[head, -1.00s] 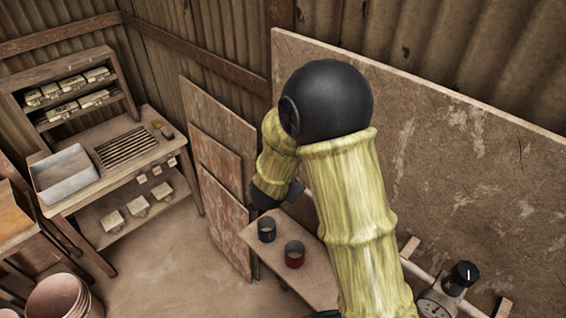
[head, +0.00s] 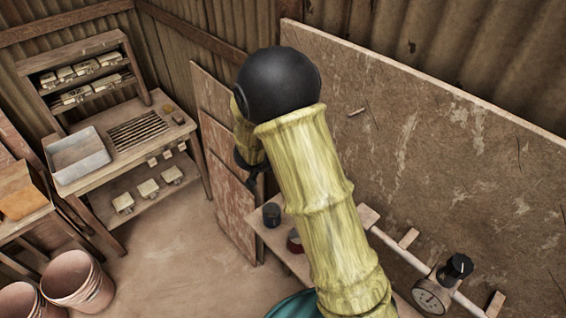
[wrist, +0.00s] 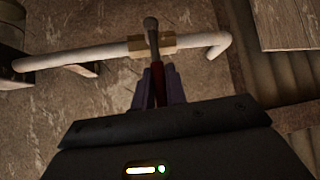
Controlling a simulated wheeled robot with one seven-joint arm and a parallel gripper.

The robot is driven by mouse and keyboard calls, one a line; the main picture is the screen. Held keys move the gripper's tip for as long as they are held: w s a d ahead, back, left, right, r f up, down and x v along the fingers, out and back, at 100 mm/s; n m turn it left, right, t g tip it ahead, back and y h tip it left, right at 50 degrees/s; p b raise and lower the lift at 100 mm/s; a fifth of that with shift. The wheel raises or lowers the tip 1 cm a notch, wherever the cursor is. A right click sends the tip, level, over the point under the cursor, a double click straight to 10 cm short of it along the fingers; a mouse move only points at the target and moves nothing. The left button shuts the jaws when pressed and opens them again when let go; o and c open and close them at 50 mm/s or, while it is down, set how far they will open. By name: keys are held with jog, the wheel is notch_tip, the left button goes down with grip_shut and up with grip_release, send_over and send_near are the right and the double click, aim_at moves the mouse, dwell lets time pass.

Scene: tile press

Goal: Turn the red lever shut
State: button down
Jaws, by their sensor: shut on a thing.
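The red lever (wrist: 158,84) shows in the wrist view, between the two fingers of my gripper (wrist: 160,88). My gripper is shut on its red part. A grey metal piece with a rounded end (wrist: 151,36) extends beyond the red part, over a brass valve body (wrist: 139,46) on a pale pipe (wrist: 85,56). The lever lies roughly across the pipe. In the head view my own arm hides the lever, and the dark end of my arm shows only partly behind it.
In the head view, a round gauge (head: 430,297) and a black knob (head: 459,266) sit on the pipe at lower right. A dark cup (head: 271,214) and a partly hidden red cup (head: 294,242) stand on a small bench beside my arm. Leaning boards (head: 228,185) stand behind.

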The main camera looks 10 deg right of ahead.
jog(key=shift+a, duration=0.1)
jog(key=c, duration=1.4)
grip_release()
jog(key=shift+c, duration=0.2)
jog(key=shift+r, duration=0.1)
jog(key=b+v, duration=0.3)
jog(key=v, duration=1.4)
jog(key=shift+a, duration=0.1)
